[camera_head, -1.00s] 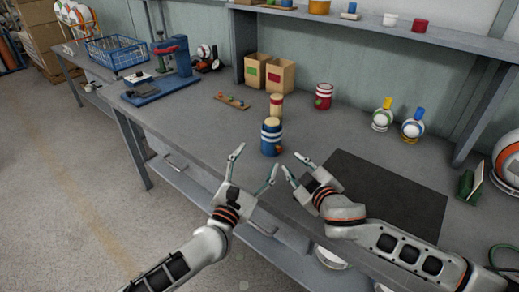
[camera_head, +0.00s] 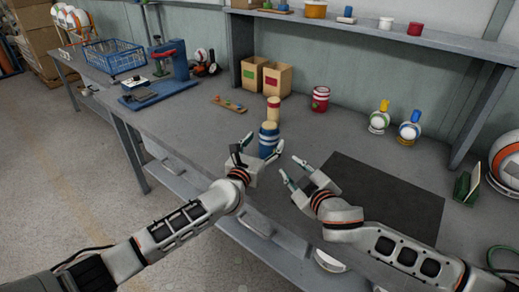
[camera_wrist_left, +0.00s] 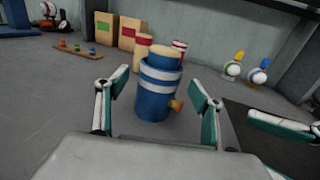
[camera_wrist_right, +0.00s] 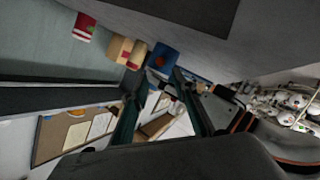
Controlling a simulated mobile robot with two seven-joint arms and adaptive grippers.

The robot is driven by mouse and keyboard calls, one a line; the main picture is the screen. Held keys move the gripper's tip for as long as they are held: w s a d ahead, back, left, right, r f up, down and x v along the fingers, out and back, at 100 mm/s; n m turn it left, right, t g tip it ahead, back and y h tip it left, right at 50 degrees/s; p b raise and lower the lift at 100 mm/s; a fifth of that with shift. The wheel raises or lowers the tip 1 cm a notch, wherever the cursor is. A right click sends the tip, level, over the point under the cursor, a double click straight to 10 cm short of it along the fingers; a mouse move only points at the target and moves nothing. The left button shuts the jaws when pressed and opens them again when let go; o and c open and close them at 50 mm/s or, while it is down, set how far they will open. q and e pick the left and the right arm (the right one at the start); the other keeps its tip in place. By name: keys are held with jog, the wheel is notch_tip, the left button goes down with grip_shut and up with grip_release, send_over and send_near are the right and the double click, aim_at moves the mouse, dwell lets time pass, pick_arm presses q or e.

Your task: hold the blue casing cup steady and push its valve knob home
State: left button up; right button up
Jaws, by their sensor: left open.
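The blue casing cup (camera_head: 268,144), with white bands and a tan top, stands upright on the bench. In the left wrist view the cup (camera_wrist_left: 155,103) sits ahead of and between the spread fingers. Its small orange-red valve knob (camera_wrist_left: 177,105) sticks out low on the right side; it also shows in the right wrist view (camera_wrist_right: 159,62). My left gripper (camera_head: 257,147) is open, just in front of the cup; contact cannot be told. My right gripper (camera_head: 288,168) is open and empty, to the right of and nearer than the cup.
A cream and red cylinder (camera_head: 273,108) stands close behind the cup. A red cup (camera_head: 320,98), cardboard boxes (camera_head: 277,78) and a small board with coloured knobs (camera_head: 229,104) are farther back. A dark mat (camera_head: 390,205) lies bare to the right.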

pick_arm(q)
jog(key=shift+x, duration=1.1)
